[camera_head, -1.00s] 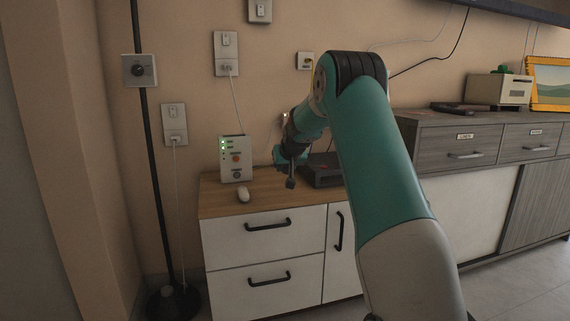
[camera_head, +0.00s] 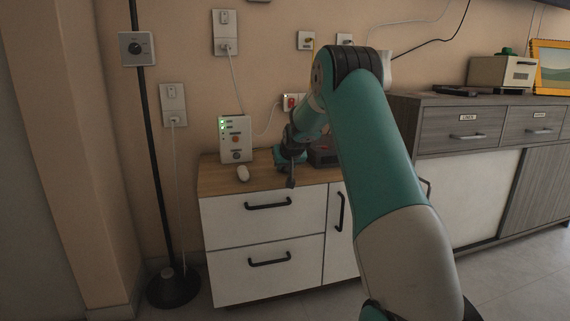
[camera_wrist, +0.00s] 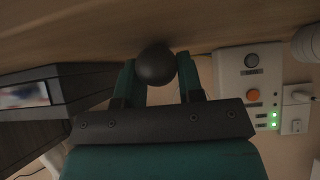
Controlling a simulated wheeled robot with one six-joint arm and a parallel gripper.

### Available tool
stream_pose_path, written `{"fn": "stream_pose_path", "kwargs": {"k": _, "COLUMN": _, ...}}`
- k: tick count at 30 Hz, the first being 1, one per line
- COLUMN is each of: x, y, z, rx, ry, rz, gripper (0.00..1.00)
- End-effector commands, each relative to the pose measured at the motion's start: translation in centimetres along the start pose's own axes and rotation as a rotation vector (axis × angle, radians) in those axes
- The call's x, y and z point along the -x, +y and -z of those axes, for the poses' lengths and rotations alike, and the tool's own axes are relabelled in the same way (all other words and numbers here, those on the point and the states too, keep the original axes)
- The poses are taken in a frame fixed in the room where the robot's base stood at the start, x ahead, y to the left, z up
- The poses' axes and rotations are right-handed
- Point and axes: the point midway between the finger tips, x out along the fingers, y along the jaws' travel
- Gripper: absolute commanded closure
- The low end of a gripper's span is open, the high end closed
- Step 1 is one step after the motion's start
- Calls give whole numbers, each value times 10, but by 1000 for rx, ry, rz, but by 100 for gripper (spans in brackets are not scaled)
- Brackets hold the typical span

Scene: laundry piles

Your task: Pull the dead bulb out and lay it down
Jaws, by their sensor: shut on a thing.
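A dark, round bulb (camera_wrist: 155,65) sits between the two teal fingers of my gripper (camera_wrist: 158,82) in the wrist view. My gripper is shut on it. In the head view my gripper (camera_head: 290,172) is small and dark, by the front edge of the wooden cabinet top (camera_head: 217,181). The dark bulb (camera_head: 291,183) hangs below it. I cannot tell whether the bulb touches the wood. A white rounded object (camera_head: 242,173) lies on the cabinet top to the left; I cannot tell if it is a bulb.
A white box with green lights (camera_head: 235,139) stands on the cabinet top against the wall. A dark flat device (camera_head: 323,152) is behind my arm. A black pole with a round base (camera_head: 172,288) stands left. A grey sideboard (camera_head: 440,125) is at right.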

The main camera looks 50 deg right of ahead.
Motion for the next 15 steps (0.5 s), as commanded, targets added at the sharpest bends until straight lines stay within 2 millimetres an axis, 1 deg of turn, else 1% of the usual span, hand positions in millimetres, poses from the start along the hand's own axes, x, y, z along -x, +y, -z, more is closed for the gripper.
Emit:
{"fn": "stream_pose_path", "kwargs": {"k": 2, "x": 0, "y": 0, "z": 0, "rx": 0, "ry": 0, "rz": 0, "gripper": 100}}
{"fn": "stream_pose_path", "kwargs": {"k": 3, "x": 0, "y": 0, "z": 0, "rx": 0, "ry": 0, "rz": 0, "gripper": 59}}
{"fn": "stream_pose_path", "kwargs": {"k": 5, "x": 0, "y": 0, "z": 0, "rx": 0, "ry": 0, "rz": 0, "gripper": 45}}
{"fn": "stream_pose_path", "kwargs": {"k": 6, "x": 0, "y": 0, "z": 0, "rx": 0, "ry": 0, "rz": 0, "gripper": 36}}
{"fn": "stream_pose_path", "kwargs": {"k": 15, "x": 2, "y": 0, "z": 1, "rx": 0, "ry": 0, "rz": 0, "gripper": 36}}
